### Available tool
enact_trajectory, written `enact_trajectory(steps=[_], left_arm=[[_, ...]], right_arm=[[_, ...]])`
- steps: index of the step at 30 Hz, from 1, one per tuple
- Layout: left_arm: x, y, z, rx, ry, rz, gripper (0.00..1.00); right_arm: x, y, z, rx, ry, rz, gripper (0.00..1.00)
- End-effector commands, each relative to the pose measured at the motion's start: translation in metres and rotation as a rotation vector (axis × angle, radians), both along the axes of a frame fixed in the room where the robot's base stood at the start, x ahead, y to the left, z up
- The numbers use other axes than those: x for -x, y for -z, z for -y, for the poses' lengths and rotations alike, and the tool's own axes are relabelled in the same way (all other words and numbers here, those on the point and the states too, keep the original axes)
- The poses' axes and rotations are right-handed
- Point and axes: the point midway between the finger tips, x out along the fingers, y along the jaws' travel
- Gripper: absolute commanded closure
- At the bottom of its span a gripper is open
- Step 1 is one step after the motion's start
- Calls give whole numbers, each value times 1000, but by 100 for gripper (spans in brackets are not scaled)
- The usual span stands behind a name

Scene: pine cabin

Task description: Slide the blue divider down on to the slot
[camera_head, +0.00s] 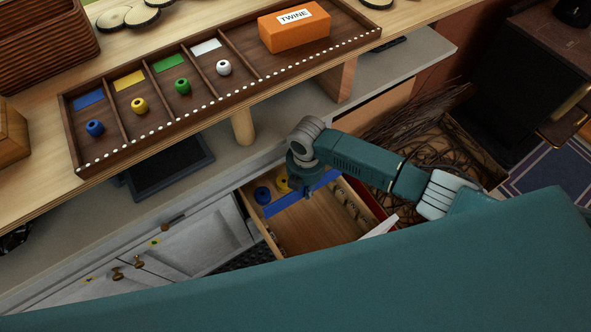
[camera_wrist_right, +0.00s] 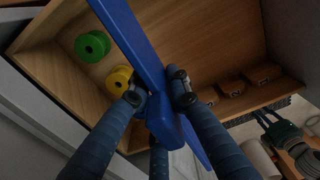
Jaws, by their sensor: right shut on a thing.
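The blue divider (camera_head: 288,202) is a long thin blue strip above the open wooden drawer (camera_head: 318,229). It runs slantwise across part of the drawer in the head view. My right gripper (camera_head: 306,192) is over the drawer and holds the divider near its middle. In the right wrist view, the two fingers are on either side of the divider (camera_wrist_right: 133,38), around its raised blue grip. The right gripper's fingertips are partly hidden in the head view. The slot under the divider cannot be made out.
A blue spool (camera_head: 262,194) and a yellow spool (camera_head: 281,185) lie in the drawer; a green spool (camera_wrist_right: 92,46) shows in the wrist view. Small wooden blocks (camera_wrist_right: 232,88) line one drawer side. The counter with a compartment tray (camera_head: 150,131) stands above.

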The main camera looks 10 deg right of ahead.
Motion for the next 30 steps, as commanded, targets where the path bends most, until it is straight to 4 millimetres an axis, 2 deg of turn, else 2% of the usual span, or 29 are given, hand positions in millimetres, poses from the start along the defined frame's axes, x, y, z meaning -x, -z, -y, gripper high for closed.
enact_trajectory(steps=[1, 6, 16, 21, 28, 30], left_arm=[[7, -7, -3, -3, 1, -7, 71], [16, -8, -5, -3, 2, -11, 71], [16, -7, -5, -3, 2, -11, 71], [16, -13, -5, -3, 2, -11, 71], [16, 3, -5, -3, 2, -11, 71], [16, -1, -5, -3, 2, -11, 71]], right_arm=[[5, -2, -1, -4, -5, -3, 100], [9, 5, 1, -4, -13, 0, 100], [9, 6, 2, -4, -13, 1, 100], [9, 4, 2, -2, -15, 0, 100], [9, 27, 2, -2, -16, -1, 100], [9, 23, 1, -3, -16, 1, 100]])
